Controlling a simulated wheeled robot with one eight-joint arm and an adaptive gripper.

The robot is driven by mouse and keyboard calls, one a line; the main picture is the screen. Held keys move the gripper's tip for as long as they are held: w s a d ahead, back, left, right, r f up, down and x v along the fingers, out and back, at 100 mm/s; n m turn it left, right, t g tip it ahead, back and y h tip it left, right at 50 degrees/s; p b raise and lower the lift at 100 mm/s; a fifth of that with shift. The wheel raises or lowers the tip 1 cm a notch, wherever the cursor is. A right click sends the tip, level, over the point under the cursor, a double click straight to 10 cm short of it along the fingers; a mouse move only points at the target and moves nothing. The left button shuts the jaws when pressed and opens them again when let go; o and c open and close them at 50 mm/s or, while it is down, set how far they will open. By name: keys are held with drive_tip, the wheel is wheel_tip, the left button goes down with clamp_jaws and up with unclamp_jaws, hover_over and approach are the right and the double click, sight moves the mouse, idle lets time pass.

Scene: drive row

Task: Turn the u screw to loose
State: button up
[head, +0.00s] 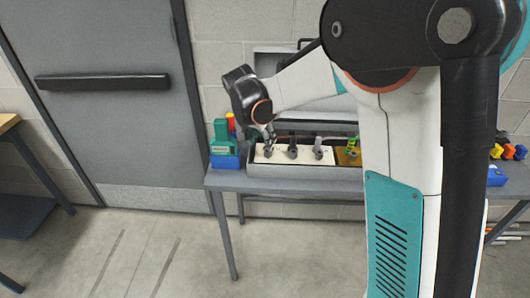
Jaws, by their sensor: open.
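A pale board (305,158) in a grey open case on the table carries a row of three small dark upright fittings. The left fitting (268,153) is partly covered by my gripper. The middle fitting (292,153) and the right fitting (318,153) stand clear of it. They are too small to tell which is the u screw or how far it is turned. My gripper (270,142) is open and points down, at or just above the left fitting. I cannot tell whether it touches.
A yellow panel (343,158) with a green part adjoins the board. My arm hides the table's middle right. The floor in front is clear; a grey door (100,85) is left.

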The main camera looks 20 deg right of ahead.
sight(267, 153)
drive_tip(key=b+x, duration=0.2)
drive_tip(key=x, duration=0.5)
drive_tip(key=shift+d+f, duration=0.15)
drive_tip(key=shift+f, duration=0.2)
drive_tip(key=c, duration=1)
